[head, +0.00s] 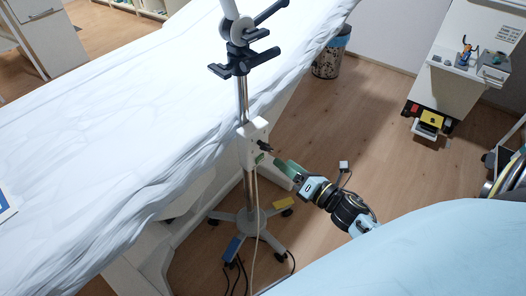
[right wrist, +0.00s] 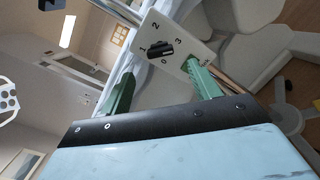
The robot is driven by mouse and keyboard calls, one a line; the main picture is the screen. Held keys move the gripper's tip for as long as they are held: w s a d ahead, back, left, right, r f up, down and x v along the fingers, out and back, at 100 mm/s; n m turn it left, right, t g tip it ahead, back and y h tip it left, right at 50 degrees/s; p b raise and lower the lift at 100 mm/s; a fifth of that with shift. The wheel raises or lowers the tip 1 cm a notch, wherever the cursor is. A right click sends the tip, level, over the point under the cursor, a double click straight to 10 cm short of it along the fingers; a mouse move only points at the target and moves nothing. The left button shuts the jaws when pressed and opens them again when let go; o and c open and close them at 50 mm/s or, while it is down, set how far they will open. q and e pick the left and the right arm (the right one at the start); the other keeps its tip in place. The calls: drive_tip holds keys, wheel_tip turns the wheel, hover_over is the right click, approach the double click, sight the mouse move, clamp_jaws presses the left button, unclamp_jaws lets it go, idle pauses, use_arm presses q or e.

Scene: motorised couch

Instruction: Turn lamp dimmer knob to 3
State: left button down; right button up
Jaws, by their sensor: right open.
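The lamp dimmer knob (right wrist: 160,49) is a black bar-shaped knob on a white control box (right wrist: 176,22) marked 0, 1, 2 and 3. In the right wrist view its bar lies roughly between the 1 and the 3; I cannot tell which end points. In the head view the knob (head: 265,147) sticks out of the box (head: 252,133) on the lamp pole. My right gripper (right wrist: 162,88) is open, its green fingers apart and empty. In the head view this gripper (head: 285,167) is just right of and below the knob. My left gripper is not in view.
The lamp pole (head: 243,100) stands on a wheeled base (head: 252,220) beside a white-sheeted couch (head: 130,110). Cables hang below the box. A bin (head: 331,55) and a white cabinet (head: 470,50) stand farther back. The wooden floor right of the pole is mostly clear.

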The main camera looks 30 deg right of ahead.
sight(269, 151)
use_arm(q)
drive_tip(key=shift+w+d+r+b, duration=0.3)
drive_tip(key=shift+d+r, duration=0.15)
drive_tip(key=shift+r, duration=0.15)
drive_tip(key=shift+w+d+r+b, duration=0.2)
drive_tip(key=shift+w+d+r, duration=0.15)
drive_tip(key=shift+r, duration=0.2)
use_arm(e)
drive_tip(key=x, duration=0.8)
drive_tip(key=shift+w, duration=0.2)
drive_tip(key=c, duration=1)
